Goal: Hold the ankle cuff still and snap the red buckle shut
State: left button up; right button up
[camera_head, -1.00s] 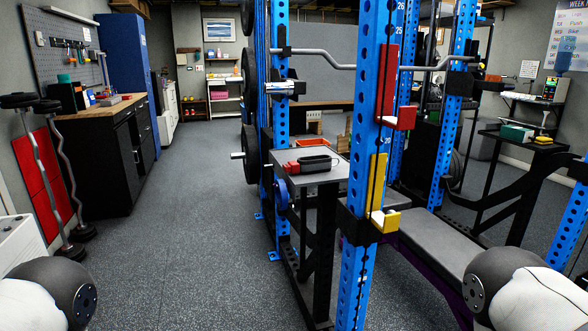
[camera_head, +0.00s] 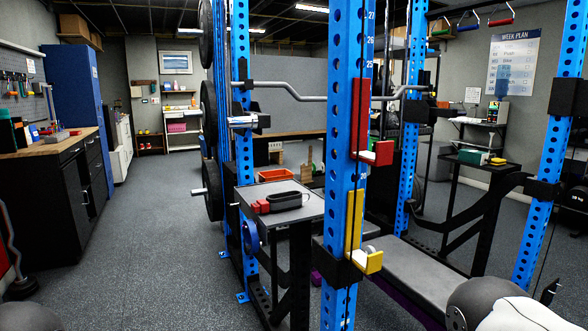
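The black ankle cuff (camera_head: 287,201) lies on a small grey-topped stand (camera_head: 310,209) beside the blue rack. The red buckle (camera_head: 262,207) is at the cuff's left end. It is too small to tell whether its halves are joined. Neither of my grippers shows in the head view. Only rounded grey and white parts of my own arms show at the bottom left and bottom right corners, well apart from the cuff.
A blue rack upright (camera_head: 345,170) with red (camera_head: 380,153) and yellow (camera_head: 373,262) hooks stands just right of the stand. A bench (camera_head: 420,275) lies behind it. A black workbench (camera_head: 62,195) is at left. The floor (camera_head: 150,240) between workbench and rack is clear.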

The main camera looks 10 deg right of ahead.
aim_at(255, 207)
jog(key=i+j+z, duration=0.4)
jog(key=j, duration=0.25)
jog(key=i+j+z, duration=0.15)
jog(key=j, duration=0.2)
jog(key=i+j+z, duration=0.2)
jog(key=j, duration=0.15)
jog(key=k, duration=0.05)
